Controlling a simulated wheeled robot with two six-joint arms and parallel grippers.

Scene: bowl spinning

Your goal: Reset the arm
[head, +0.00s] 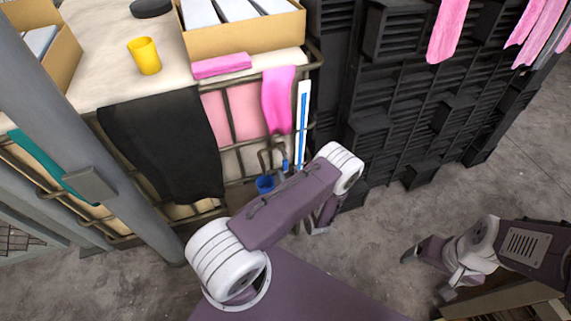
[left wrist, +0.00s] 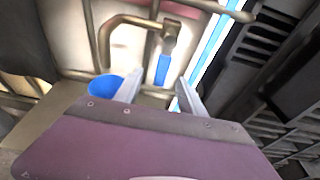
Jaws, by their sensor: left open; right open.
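My left gripper (left wrist: 160,92) is open and empty in the left wrist view, its two grey fingers apart. In the head view my left arm's purple link hides most of it. A blue bowl (left wrist: 105,85) shows just left of the fingers in the wrist view, partly hidden by the gripper body; in the head view its rim (head: 265,184) shows beside my arm. A small blue piece (left wrist: 162,68) hangs from a brown metal bar, in line with the gap between the fingers. My right gripper (head: 428,274) is open and empty above the floor at the lower right.
A pale table (head: 105,75) at upper left bears a yellow cup (head: 144,56), a cardboard box (head: 245,34) and a folded pink cloth (head: 222,66). A black cloth (head: 165,150) hangs over its side. A black slatted wall (head: 400,110) stands right. Grey floor (head: 380,225) is clear between the arms.

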